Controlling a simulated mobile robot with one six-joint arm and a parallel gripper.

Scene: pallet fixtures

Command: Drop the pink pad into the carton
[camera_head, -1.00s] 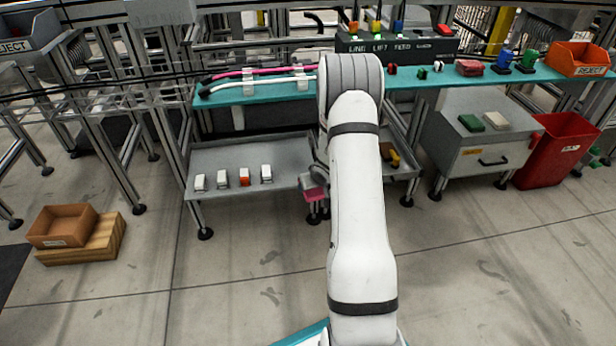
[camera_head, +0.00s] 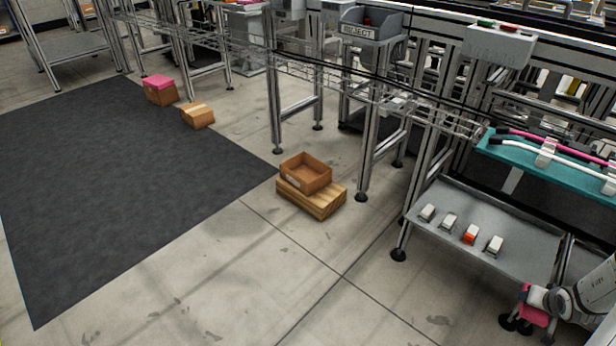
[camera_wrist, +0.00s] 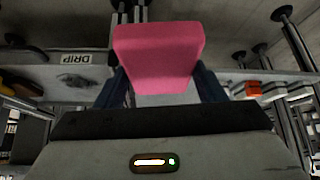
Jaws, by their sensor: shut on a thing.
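My gripper (camera_wrist: 161,88) is shut on the pink pad (camera_wrist: 160,50), which sits between the two dark fingers in the wrist view. In the head view the pink pad (camera_head: 534,316) shows at the lower right, below the shelf's right end. An open brown carton (camera_head: 292,182) stands on a wooden block (camera_head: 322,206) on the floor, left of centre. The carton looks empty from here. The pad is well to the right of the carton and apart from it.
A dark mat (camera_head: 120,190) covers the floor at left, with a closed box (camera_head: 197,116) and a pink-topped box (camera_head: 160,91) beyond. A grey shelf (camera_head: 490,265) holds several small blocks. Floor in front of the carton is clear.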

